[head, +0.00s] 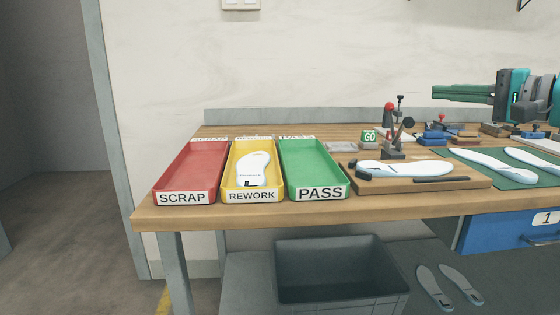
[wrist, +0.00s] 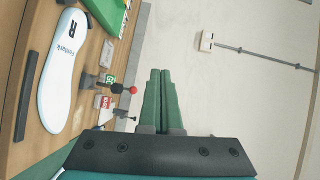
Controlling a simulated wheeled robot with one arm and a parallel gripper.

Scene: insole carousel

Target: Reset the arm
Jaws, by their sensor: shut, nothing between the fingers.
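My gripper (head: 436,92) is at the upper right in the head view, held level above the back of the workbench with its green fingers pointing left. In the wrist view the two fingers (wrist: 160,72) lie together, shut, with nothing between them. They point toward the pale wall, clear of the bench. A white insole (head: 405,169) lies on the wooden board (head: 470,182) below and left of my gripper. It also shows at the left in the wrist view (wrist: 62,75).
The red SCRAP (head: 167,180), yellow REWORK (head: 233,181) and green PASS (head: 299,181) trays stand at the bench's left. A white insole (head: 253,168) lies in REWORK. A clamp stand (head: 396,140) rises behind the board. A grey bin (head: 340,275) is below.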

